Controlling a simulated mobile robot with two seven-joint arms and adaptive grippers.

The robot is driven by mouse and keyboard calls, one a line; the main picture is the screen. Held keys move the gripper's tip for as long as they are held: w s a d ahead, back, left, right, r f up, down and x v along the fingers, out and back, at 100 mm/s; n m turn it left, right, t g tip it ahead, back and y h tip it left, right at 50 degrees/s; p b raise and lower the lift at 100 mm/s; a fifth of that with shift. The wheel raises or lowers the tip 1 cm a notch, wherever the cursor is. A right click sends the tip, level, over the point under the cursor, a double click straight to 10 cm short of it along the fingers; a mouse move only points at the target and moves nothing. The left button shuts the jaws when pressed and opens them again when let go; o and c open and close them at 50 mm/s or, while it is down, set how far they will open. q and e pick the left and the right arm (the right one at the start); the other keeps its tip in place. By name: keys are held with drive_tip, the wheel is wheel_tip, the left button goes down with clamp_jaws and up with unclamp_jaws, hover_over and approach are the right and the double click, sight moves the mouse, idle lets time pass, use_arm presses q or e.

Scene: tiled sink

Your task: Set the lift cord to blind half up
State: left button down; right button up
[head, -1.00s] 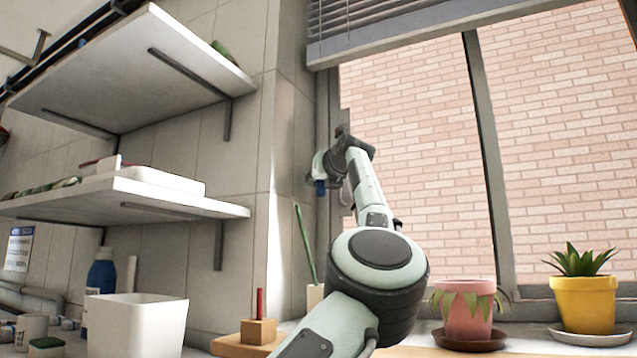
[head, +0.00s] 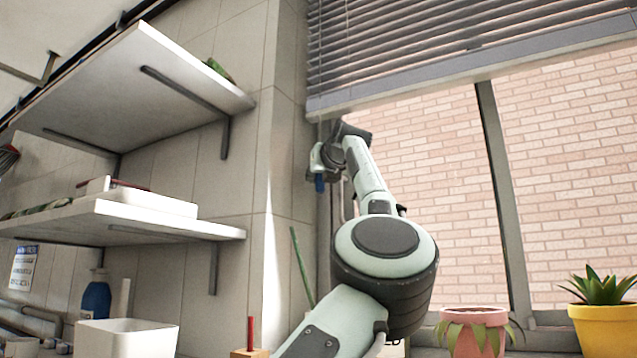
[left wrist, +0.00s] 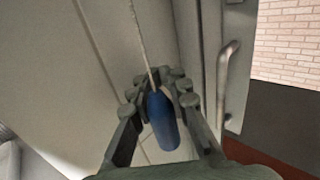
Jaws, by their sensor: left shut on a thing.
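The window blind (head: 400,45) has grey slats and a pale bottom rail (head: 470,66). It covers the upper part of the window, with open glass below. The lift cord (left wrist: 140,40) runs down to a blue cord handle (left wrist: 163,122) in the left wrist view. The handle also shows in the head view (head: 320,183), by the window's left edge. My left gripper (left wrist: 158,92) is shut around the cord at the top of the handle, whose body hangs below the fingers. In the head view the gripper (head: 317,165) is partly hidden by its wrist. My right gripper is out of view.
White shelves (head: 160,85) stick out from the tiled wall on the left. A pink pot (head: 474,335) and a yellow pot (head: 603,328) stand at lower right. A white bin (head: 125,338) stands at lower left. A window handle (left wrist: 226,75) is close to the gripper.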

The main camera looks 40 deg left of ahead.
use_arm(q)
drive_tip(key=c, duration=1.5)
unclamp_jaws()
drive_tip(key=v, duration=1.2)
drive_tip(key=shift+f, duration=0.1)
